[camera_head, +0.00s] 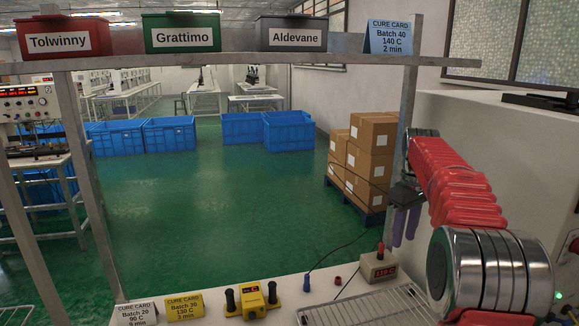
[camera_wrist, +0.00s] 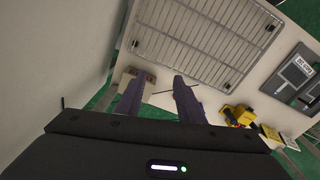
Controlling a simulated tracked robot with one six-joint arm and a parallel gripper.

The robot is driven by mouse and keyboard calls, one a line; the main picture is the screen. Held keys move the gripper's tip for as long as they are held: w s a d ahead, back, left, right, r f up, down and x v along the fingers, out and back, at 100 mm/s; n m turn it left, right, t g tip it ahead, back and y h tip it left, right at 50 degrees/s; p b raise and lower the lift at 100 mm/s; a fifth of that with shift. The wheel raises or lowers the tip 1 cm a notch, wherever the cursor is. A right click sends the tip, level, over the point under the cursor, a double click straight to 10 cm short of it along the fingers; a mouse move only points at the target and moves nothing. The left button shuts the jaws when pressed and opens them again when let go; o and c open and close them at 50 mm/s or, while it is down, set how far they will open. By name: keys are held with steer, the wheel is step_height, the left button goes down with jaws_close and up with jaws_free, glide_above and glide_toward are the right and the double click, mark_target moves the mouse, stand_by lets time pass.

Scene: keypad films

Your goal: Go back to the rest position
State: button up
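My gripper (camera_head: 406,224) hangs at the end of my red arm on the right side of the head view, fingers pointing down, above the bench area by the shelf's right post. In the wrist view the two purple fingers of my gripper (camera_wrist: 160,86) stand apart with a gap between them. Nothing is held between them. The bench and a wire rack lie below and beyond the fingertips, apart from them.
A yellow device (camera_head: 252,299) and cure cards (camera_head: 185,306) are farther left. The shelf (camera_head: 240,58) holds three labelled bins. A white wall block (camera_head: 500,150) stands at right.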

steer(key=s+a+f+m+t, duration=0.1)
steer(key=s+a, duration=0.4)
steer(key=s, duration=0.7)
steer(key=s+a+f+m+t, duration=0.1)
steer(key=s+a, duration=0.4)
steer(key=s, duration=0.7)
steer(key=s+a+f+m+t, duration=0.1)
steer(key=s+a+m+t, duration=0.2)
steer(key=s, duration=1)
steer(key=shift+a+m, duration=0.6)
steer(key=shift+a, duration=0.45)
steer(key=shift+s, duration=0.1)
steer(key=shift+c, duration=0.5)
